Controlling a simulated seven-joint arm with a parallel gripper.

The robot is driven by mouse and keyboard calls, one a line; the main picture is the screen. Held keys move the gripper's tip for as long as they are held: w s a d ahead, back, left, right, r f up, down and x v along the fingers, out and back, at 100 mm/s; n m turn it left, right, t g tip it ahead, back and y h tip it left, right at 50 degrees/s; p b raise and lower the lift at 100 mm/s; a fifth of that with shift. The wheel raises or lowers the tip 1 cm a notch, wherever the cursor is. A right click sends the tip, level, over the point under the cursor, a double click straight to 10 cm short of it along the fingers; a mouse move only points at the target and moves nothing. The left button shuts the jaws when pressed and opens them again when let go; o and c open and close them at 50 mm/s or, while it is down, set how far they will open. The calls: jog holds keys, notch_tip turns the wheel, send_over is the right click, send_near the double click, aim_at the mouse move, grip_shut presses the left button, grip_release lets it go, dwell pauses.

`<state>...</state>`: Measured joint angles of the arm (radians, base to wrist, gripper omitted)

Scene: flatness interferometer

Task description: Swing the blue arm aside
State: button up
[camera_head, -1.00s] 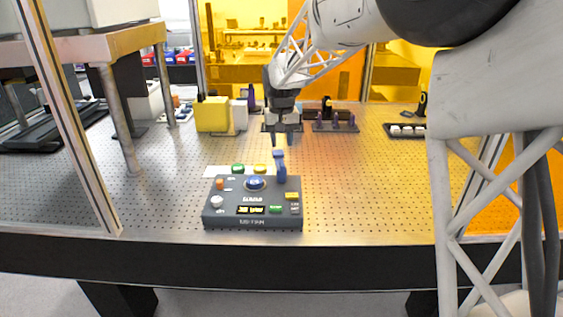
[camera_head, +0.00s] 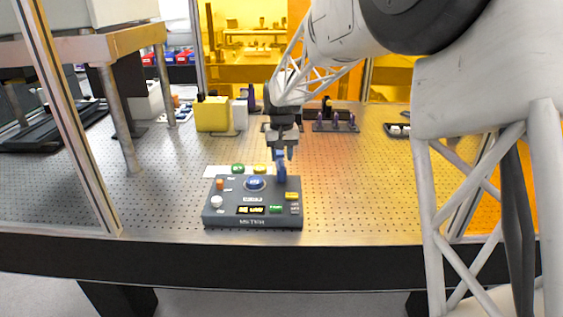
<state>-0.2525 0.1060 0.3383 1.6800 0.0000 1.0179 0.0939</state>
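The blue arm (camera_head: 281,168) stands upright at the back right of a dark grey control box (camera_head: 228,217) on the perforated table. My gripper (camera_head: 283,154) points down right at the top of the blue arm, with its fingers overlapping it in the picture. The fingers are small here, and I cannot tell whether they touch the arm or are closed on it. A round blue dome (camera_head: 255,183) sits on the box to the left of the arm.
The box also carries a white knob (camera_head: 216,201), an orange button (camera_head: 220,184) and a green button (camera_head: 276,209). A yellow block (camera_head: 212,114) and a rack with purple pieces (camera_head: 336,122) stand farther back. The table (camera_head: 380,190) is clear to the right.

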aim_at(279, 164)
jog(key=shift+f, duration=1.35)
jog(key=shift+c, duration=0.3)
grip_shut()
